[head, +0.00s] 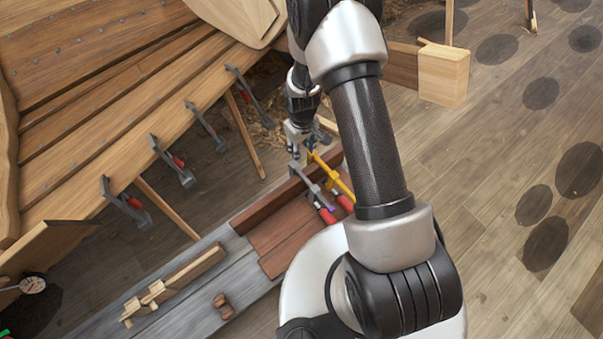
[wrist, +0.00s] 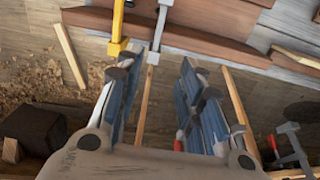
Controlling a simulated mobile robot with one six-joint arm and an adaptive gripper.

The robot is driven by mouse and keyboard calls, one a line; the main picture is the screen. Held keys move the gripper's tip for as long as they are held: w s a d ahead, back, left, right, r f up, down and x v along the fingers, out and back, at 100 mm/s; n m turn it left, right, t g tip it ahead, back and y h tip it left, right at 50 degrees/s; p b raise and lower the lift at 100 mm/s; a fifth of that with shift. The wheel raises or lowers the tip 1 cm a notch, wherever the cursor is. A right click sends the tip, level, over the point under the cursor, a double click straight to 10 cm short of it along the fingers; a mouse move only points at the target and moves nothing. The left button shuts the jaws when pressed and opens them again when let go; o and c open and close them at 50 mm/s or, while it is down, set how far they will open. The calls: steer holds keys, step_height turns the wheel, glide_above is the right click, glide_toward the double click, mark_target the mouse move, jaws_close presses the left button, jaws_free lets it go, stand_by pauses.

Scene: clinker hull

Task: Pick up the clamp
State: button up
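Two bar clamps lie in a reddish-brown wooden tray (head: 277,262), handles towards me in the head view. One is a grey clamp (head: 305,180) with a red handle; the other is a yellow clamp (head: 338,179), also red-handled, just to its right. My gripper (head: 300,151) is over their far ends. In the wrist view my gripper (wrist: 163,75) is open, its blue-padded fingers apart with floor showing between them. The grey clamp (wrist: 159,30) has its end beside the left fingertip. Contact cannot be told.
Several grey clamps with red parts hang along the planked hull's edge (head: 60,197); one is a near clamp (head: 125,205). A grey bench (head: 190,300) carries a wooden plane-like tool (head: 172,285). Thin wooden props (head: 245,133) stand under the hull.

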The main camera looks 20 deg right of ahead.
steer(key=b, duration=0.3)
glide_above(302, 174)
steer(key=f, duration=1.3)
steer(key=shift+s+a, duration=0.1)
steer(key=shift+s, duration=0.3)
steer(key=f, duration=0.2)
steer(key=f+b, duration=0.2)
steer(key=f, duration=0.1)
steer(key=shift+w+f, duration=0.25)
steer(key=shift+f, duration=0.1)
steer(key=shift+r, duration=0.1)
steer(key=shift+c, duration=0.4)
jaws_close()
